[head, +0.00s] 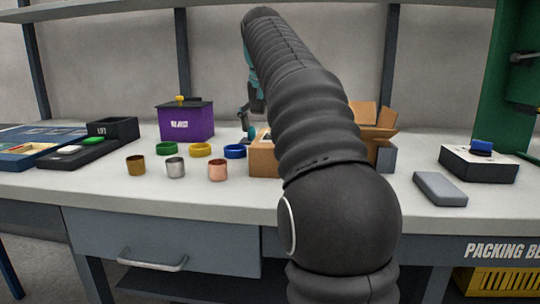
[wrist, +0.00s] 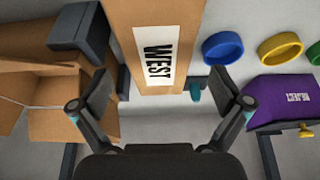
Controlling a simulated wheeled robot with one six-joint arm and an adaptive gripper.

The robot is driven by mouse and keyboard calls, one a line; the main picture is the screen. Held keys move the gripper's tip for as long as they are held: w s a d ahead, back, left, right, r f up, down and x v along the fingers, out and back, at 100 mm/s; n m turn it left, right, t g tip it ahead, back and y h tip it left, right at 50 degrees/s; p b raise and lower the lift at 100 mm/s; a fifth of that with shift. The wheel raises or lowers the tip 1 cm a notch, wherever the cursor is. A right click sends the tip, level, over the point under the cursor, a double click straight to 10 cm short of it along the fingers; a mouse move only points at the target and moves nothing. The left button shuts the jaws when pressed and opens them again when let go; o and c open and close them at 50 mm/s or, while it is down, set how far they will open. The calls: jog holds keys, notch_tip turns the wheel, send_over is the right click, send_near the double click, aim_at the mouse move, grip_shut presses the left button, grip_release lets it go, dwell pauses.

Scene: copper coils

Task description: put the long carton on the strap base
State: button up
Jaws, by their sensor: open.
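The long carton is a brown box with a white label reading WEST. In the wrist view the long carton (wrist: 187,30) runs from the top edge to between my fingers. In the head view its near end (head: 263,163) shows beside my arm, which hides the rest. My gripper (wrist: 160,93) is open, its fingers spread either side of the carton's end, with no visible contact. A white-topped box with a black lower part and a blue piece on it (head: 470,166) stands at the right in the head view; I cannot tell for sure that it is the strap base.
An open cardboard box (head: 385,121) stands right of the carton, partly behind my arm. A grey block (head: 440,189) lies near the front edge. Blue (head: 235,151), yellow and green rings, metal cups and a purple REJECT box (head: 186,122) are to the left.

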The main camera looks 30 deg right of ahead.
aim_at(269, 137)
jog(key=x, duration=0.2)
jog(key=b+x, duration=0.1)
jog(key=shift+s+f, duration=0.15)
jog(key=shift+f, duration=0.3)
jog(key=c, duration=1.7)
jog(key=shift+o, duration=0.2)
jog(key=shift+r, duration=0.15)
